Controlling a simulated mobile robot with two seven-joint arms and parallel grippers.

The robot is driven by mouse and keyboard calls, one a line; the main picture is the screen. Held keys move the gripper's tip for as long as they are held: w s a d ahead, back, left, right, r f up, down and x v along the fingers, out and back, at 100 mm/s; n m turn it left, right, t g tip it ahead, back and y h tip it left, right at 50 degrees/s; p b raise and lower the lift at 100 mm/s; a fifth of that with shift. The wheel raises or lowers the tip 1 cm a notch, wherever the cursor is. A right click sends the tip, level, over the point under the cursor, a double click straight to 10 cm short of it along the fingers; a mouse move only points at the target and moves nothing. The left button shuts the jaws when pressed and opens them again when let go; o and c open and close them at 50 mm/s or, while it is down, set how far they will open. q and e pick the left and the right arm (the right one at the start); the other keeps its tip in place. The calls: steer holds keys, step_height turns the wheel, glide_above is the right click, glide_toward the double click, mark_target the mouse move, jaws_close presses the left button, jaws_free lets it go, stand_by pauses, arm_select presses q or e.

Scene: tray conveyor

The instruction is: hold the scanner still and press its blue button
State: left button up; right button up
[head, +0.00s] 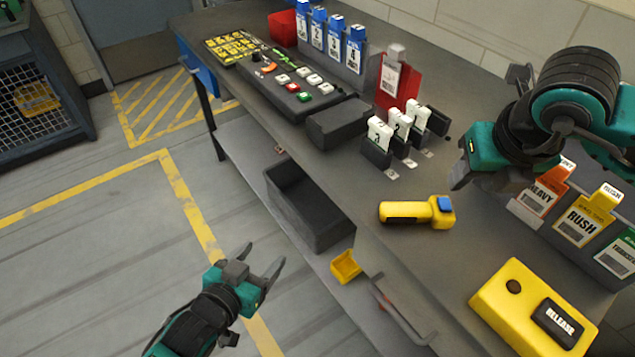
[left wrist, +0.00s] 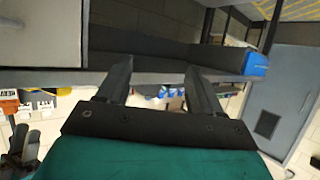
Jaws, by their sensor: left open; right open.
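The yellow scanner (head: 418,212) lies on the dark bench top in the head view, with a dark strip along its near side. Its blue button (head: 445,203) is at its right end. My left gripper (head: 262,262) is open and empty, off the bench's front edge and lower left of the scanner. The left wrist view shows its two spread fingers (left wrist: 158,85) with nothing between them; I cannot make out the scanner there. My right gripper (head: 462,170) is over the bench, up and right of the scanner, apart from it. Its fingertips are partly hidden.
A yellow box marked RELEASE (head: 508,295) stands at the bench's near right. White-topped holders (head: 380,145) stand behind the scanner. A rack with HEAVY and RUSH cards (head: 584,222) is at right. A dark bin (head: 305,205) and small yellow tray (head: 345,266) sit on the lower shelf.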

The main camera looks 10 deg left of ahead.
mark_target(380, 210)
arm_select(q)
steer(key=w+d+r+m+g+h, duration=0.2)
steer(key=w+d+r+m+h, duration=0.2)
steer(key=d+r+m+h, duration=0.25)
steer(key=w+d+r+m+g+h, duration=0.1)
steer(key=w+d+r+m+h, duration=0.3)
steer(key=r+h, duration=0.5)
steer(key=d+f+m+g+y, duration=0.1)
steer(key=d+f+g, duration=0.1)
steer(key=d, duration=0.1)
steer(key=w+d+f+m+g+y, duration=0.1)
steer(key=d+f+g+y, duration=0.1)
steer(key=d+g, duration=0.1)
steer(key=d+f+m+g+y, duration=0.1)
steer(key=d+f+g+y, duration=0.1)
steer(key=d+f, duration=0.1)
steer(key=shift+w+g, duration=0.4)
steer(key=c, duration=1.2)
jaws_close()
arm_select(e)
jaws_close()
